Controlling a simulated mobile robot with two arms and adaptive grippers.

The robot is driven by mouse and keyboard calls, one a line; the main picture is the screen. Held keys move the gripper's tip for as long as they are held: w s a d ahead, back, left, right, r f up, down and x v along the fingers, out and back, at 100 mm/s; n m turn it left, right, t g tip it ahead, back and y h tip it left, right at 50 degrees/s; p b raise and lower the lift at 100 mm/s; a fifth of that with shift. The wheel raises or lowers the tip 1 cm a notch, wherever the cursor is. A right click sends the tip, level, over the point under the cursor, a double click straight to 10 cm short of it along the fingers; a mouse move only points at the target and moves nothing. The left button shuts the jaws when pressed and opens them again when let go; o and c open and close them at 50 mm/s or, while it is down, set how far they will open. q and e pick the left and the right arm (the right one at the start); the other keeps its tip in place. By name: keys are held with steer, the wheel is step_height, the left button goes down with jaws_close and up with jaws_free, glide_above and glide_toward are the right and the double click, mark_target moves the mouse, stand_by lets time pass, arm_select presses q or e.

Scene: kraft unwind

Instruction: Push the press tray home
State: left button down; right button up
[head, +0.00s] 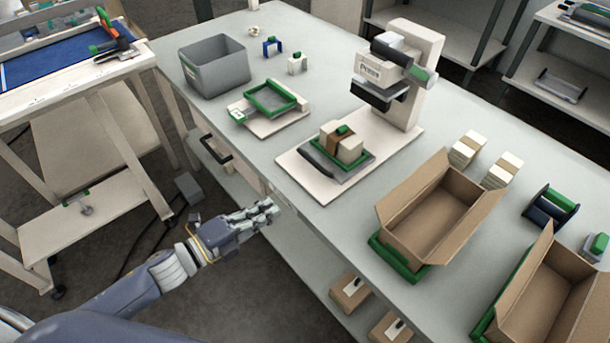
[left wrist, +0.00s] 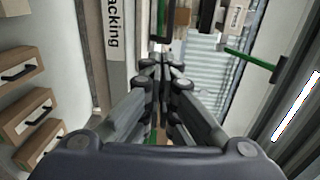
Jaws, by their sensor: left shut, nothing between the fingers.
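The press (head: 412,70) stands on a white base plate (head: 300,172) on the grey bench. The press tray (head: 352,172), dark with green edges, lies on the base plate in front of the press head. It carries cream blocks with a brown band and a green part (head: 343,130) on top. My left gripper (head: 268,209) is shut and empty, off the bench's front edge, to the left of and apart from the tray. Its closed fingers also show in the left wrist view (left wrist: 162,72). My right gripper is not in view.
A grey bin (head: 215,75) and a green-framed tray (head: 270,98) stand to the left on the bench. Open cardboard boxes (head: 440,200) stand at the right, near cream stacks (head: 467,150).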

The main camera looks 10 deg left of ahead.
arm_select(q)
steer(key=p+x, duration=0.1)
steer(key=x, duration=0.3)
steer(key=r+p+x, duration=0.1)
steer(key=x, duration=0.4)
steer(key=p+x, duration=0.2)
steer(key=x, duration=0.2)
steer(key=shift+w+d+r, duration=0.1)
steer(key=shift+w+d, duration=0.15)
steer(key=shift+w, duration=0.1)
